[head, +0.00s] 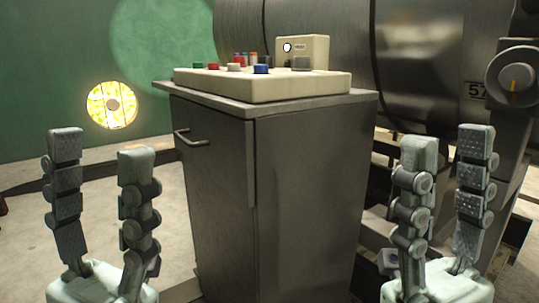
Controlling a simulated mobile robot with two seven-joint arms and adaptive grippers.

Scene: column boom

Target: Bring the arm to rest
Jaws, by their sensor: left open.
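My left gripper (98,172) is at the lower left, its two segmented fingers upright and spread well apart with nothing between them. My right gripper (447,170) is at the lower right, also with its fingers apart and empty. Both are in front of a dark metal cabinet (290,190), one to each side of it. Neither appears to touch anything. At the right edge stands a grey metal post with a round joint and a yellow mark (515,77); I cannot tell whether it is the arm the task names.
On the cabinet lies a cream control panel (300,88) with coloured knobs and a small box with a dial (301,50). A large metal cylinder (420,40) is behind it. A round glowing window (111,104) is in the green wall. Open floor (170,230) shows at left.

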